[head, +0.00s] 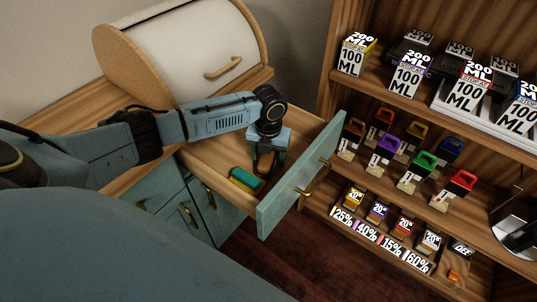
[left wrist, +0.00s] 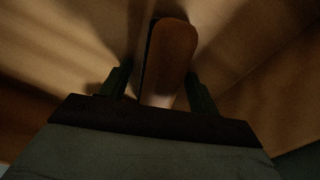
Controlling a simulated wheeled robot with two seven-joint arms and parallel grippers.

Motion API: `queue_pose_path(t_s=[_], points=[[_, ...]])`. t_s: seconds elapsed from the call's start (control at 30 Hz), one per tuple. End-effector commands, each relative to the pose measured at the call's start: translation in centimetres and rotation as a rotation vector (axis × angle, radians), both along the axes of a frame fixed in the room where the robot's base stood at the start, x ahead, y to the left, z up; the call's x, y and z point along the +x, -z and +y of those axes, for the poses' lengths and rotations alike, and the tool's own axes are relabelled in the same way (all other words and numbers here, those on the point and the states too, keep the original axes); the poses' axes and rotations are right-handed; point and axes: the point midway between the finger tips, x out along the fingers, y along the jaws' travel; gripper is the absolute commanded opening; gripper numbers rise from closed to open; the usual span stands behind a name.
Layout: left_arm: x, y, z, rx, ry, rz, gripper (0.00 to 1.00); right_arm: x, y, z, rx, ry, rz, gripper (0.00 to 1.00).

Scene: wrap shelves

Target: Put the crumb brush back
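My left gripper (head: 266,170) points down into the open drawer (head: 304,178), behind its teal front. Its fingers are apart in the head view. In the left wrist view the fingers (left wrist: 160,95) stand on either side of a brown, round-ended piece (left wrist: 174,50), with gaps beside it. This piece may be the crumb brush's handle, but I cannot tell for sure; its lower end is hidden behind the gripper. A small teal-green block with a yellowish edge (head: 245,180) lies in the drawer, left of the gripper. My right gripper is not in view.
A bread box with a cream roll-top lid (head: 185,50) stands on the wooden counter behind my left arm. A wooden shelf unit (head: 345,95) with labelled boxes and several coloured-top items stands close at the right. Teal cabinet fronts (head: 180,208) are below.

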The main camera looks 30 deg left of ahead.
Motion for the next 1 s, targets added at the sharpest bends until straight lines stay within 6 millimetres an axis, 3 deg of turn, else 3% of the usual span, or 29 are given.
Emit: queue_pose_path(t_s=[0.27,0.33,0.73,1.0], points=[[0.0,-0.6,0.0,0.0,0.0,-0.002,0.62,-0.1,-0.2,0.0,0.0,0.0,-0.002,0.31],[0.1,-1.4,0.0,-0.001,-0.001,-0.003,0.62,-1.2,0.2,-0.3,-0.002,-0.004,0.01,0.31],[0.1,-9.1,0.0,-0.001,0.0,-0.004,0.62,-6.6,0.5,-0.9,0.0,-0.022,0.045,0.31],[0.1,-12.2,0.0,-0.001,-0.001,-0.001,0.62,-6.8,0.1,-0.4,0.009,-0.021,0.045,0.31]])
